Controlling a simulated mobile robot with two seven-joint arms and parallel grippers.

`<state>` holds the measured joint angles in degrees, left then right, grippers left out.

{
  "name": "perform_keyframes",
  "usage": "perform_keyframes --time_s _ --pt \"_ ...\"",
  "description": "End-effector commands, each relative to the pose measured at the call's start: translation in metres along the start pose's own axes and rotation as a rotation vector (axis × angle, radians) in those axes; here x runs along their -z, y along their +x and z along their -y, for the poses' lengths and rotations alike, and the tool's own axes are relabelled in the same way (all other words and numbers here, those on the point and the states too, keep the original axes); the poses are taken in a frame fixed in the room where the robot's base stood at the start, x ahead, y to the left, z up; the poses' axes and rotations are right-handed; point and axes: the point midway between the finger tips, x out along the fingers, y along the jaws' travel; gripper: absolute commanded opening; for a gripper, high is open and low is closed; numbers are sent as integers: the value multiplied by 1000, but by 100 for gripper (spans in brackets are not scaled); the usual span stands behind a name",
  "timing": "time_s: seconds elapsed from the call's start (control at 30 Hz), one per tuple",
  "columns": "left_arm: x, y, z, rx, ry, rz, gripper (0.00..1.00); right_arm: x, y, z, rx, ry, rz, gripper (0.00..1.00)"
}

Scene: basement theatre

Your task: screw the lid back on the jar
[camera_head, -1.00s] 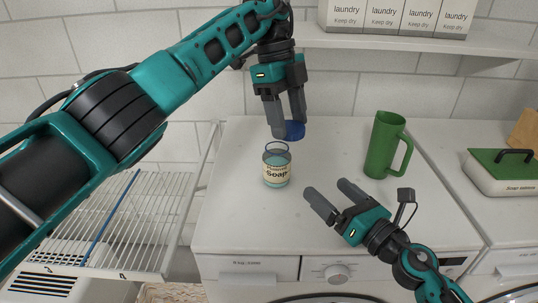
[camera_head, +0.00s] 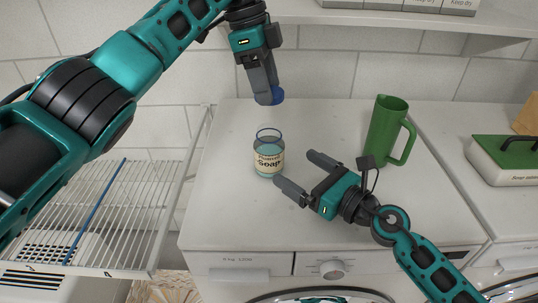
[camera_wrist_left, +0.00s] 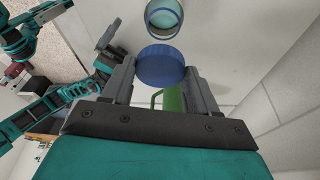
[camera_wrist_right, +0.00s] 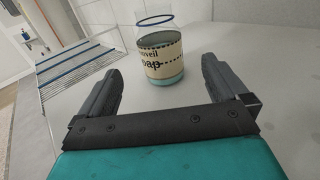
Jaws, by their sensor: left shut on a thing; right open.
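The jar (camera_head: 268,158), clear with a blue rim and a "Soap" label, stands upright and open on the white washing machine top. It also shows in the right wrist view (camera_wrist_right: 160,55) and from above in the left wrist view (camera_wrist_left: 163,17). My left gripper (camera_head: 268,97) is shut on the blue lid (camera_wrist_left: 161,65) and holds it above and behind the jar, apart from it. In the head view the lid is partly hidden by the fingers. My right gripper (camera_head: 292,172) is open and low, its fingers pointing at the jar, with nothing between them.
A green jug (camera_head: 386,130) stands to the right of the jar. A wire drying rack (camera_head: 110,215) is on the left. A green-lidded box (camera_head: 505,160) is at the far right. A shelf (camera_head: 420,18) with laundry boxes hangs above. The front left of the top is clear.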

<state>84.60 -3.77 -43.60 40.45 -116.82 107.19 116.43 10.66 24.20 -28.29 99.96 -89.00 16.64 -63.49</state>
Motion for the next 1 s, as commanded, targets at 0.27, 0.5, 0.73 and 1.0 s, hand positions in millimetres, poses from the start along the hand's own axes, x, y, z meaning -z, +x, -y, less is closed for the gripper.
perform_keyframes --time_s 0.27,0.5,0.73,1.0 --pt "0 0 0 0 1 0 31 -2 49 0 0 2 4 100" --pt "0 0 0 0 1 0 31 -2 91 0 0 2 3 100" --pt "0 0 0 0 1 0 31 -1 111 0 0 0 1 100" --pt "0 0 0 0 1 0 31 0 113 0 0 0 0 100"
